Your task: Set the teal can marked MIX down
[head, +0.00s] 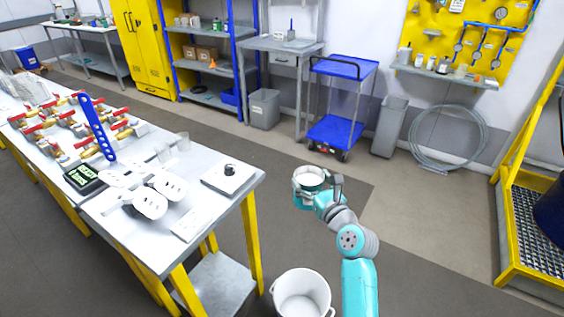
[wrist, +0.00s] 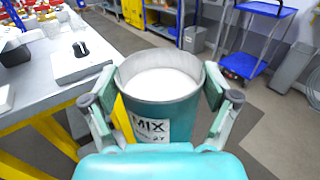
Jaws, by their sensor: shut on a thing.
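The teal can (wrist: 160,108) has a white label reading MIX and holds white contents up near its rim. My gripper (wrist: 160,92) is shut on it, with one finger on each side of the can in the wrist view. In the head view the can (head: 309,180) is upright in my gripper (head: 318,186), in the air to the right of the workbench (head: 185,235). Most of the can's body is hidden by my gripper in the head view.
A white box with a black knob (head: 231,178) sits at the bench's right end. A white bucket (head: 301,294) stands on the floor below. A blue cart (head: 337,130) stands behind on open floor.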

